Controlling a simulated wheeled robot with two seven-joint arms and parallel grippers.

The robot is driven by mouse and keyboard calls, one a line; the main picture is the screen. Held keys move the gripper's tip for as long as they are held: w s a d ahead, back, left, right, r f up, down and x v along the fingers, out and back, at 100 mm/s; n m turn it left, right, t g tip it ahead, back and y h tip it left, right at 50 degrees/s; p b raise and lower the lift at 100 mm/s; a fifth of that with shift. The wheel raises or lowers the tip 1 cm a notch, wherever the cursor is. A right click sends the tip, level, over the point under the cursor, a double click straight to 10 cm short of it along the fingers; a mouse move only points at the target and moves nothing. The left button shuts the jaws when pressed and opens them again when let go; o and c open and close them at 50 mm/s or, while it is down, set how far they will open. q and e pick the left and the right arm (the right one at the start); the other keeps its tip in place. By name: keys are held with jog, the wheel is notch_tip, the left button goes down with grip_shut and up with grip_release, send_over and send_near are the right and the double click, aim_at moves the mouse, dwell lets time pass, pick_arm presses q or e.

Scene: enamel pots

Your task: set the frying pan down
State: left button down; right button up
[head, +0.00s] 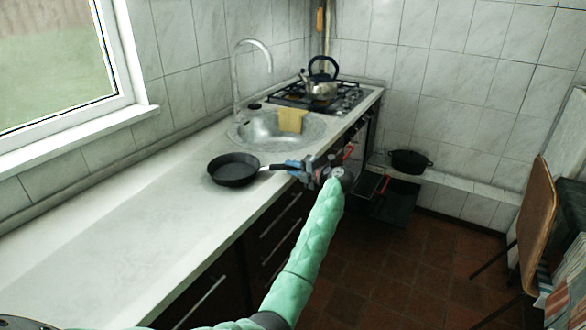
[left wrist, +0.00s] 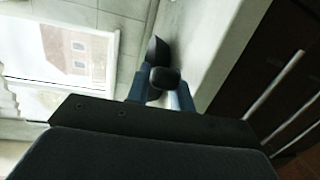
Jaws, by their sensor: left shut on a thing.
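A black frying pan (head: 234,170) is at the counter's front part, left of the sink, its handle pointing right toward my gripper. It looks level; I cannot tell whether its base touches the counter. My left gripper (head: 296,168) is shut on the pan's handle near the counter's front edge. In the left wrist view, the fingers of my left gripper (left wrist: 163,98) close around the dark handle end (left wrist: 164,78), and part of the pan (left wrist: 154,52) shows beyond it. My right gripper is not in view.
The white counter (head: 130,225) is bare to the left of the pan. A round sink (head: 262,132) with a yellow cloth (head: 291,120) lies behind it. A kettle (head: 320,88) stands on the gas stove (head: 345,98). A black pot (head: 409,162) sits on a low ledge.

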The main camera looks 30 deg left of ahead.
pick_arm(q)
jog(key=c, duration=1.2)
grip_release()
jog(key=shift+c, duration=0.2)
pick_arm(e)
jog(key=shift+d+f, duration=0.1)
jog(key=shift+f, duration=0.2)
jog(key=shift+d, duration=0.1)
pick_arm(q)
jog(key=shift+d, duration=0.4)
jog(key=b+v, duration=0.2)
jog(key=v, duration=0.9)
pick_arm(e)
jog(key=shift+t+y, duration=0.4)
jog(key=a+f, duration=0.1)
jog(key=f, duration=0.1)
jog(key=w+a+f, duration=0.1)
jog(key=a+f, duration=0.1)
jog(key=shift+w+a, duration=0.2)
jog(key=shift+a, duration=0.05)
pick_arm(q)
jog(key=shift+s+d, duration=0.1)
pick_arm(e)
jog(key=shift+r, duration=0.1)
